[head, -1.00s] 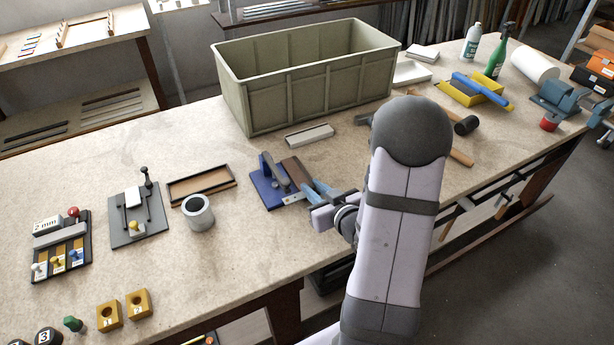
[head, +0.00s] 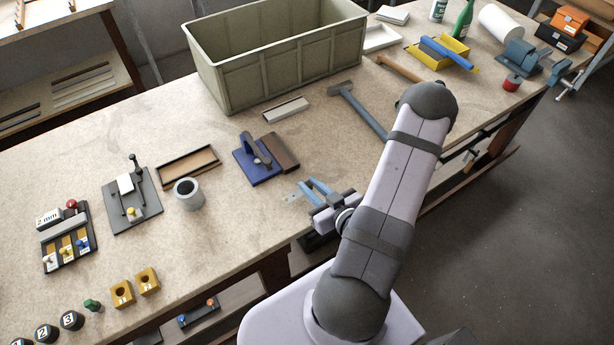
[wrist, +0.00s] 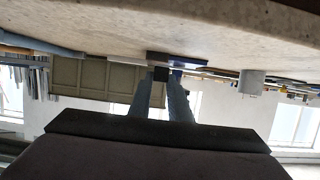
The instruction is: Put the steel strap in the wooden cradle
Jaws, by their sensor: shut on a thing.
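My gripper (head: 308,187) is low near the bench's front edge, its blue fingers shut on the steel strap (head: 290,197). The strap is a small, pale grey flat piece with dark holes, jutting left of the fingertips. It blends with the bench top, and its far part is hidden by the fingers. In the wrist view the gripper (wrist: 160,85) shows two blue fingers with a dark piece between their tips. A shallow, dark-rimmed wooden tray (head: 162,177), which looks like the wooden cradle, lies to the left beyond the blue clamp fixture. It appears empty.
The blue clamp fixture (head: 256,160) with a dark brown block (head: 280,152) stands just behind my gripper. A grey cup (head: 188,196) stands in front of the tray. A hammer (head: 355,105) lies behind my arm. Bare bench lies left of my gripper.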

